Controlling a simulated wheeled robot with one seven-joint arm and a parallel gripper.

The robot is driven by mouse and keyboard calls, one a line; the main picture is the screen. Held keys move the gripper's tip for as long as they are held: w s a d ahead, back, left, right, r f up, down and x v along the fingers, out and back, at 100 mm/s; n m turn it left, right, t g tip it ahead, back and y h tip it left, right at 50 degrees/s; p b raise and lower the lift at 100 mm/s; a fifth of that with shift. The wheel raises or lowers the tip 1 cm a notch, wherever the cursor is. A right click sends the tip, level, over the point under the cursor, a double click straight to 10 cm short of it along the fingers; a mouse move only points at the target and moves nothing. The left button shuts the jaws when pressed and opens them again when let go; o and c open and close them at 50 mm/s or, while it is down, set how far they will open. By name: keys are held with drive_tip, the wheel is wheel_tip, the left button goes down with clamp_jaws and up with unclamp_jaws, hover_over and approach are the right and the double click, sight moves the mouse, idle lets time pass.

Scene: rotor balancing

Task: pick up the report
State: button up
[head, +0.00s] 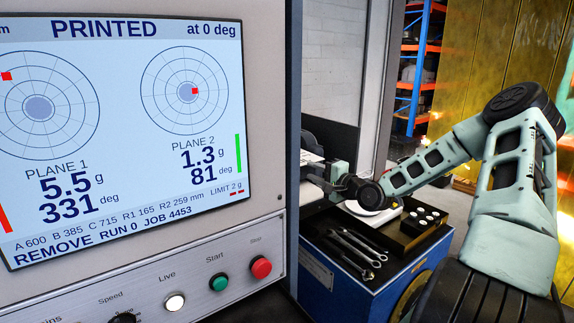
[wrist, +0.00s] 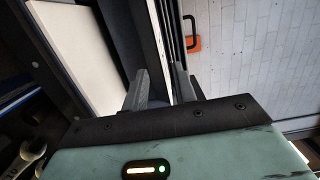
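My gripper (head: 335,176) is beside the right edge of the machine cabinet in the head view, partly hidden by my wrist. In the wrist view its two fingers (wrist: 160,88) stand apart, with no sheet visibly held between them.
The screen (head: 120,120) reads PRINTED. Below it are a green button (head: 219,283) and a red button (head: 261,267). A blue cart (head: 345,289) carries wrenches (head: 352,245) and a black block of pale round pieces (head: 422,217). A blue and orange rack (head: 419,65) stands behind.

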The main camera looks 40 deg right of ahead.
sight(306, 157)
drive_tip(key=shift+w+d+r+b, duration=0.1)
drive_tip(key=shift+w+b, duration=0.7)
drive_tip(key=shift+w, duration=2.15)
clamp_jaws()
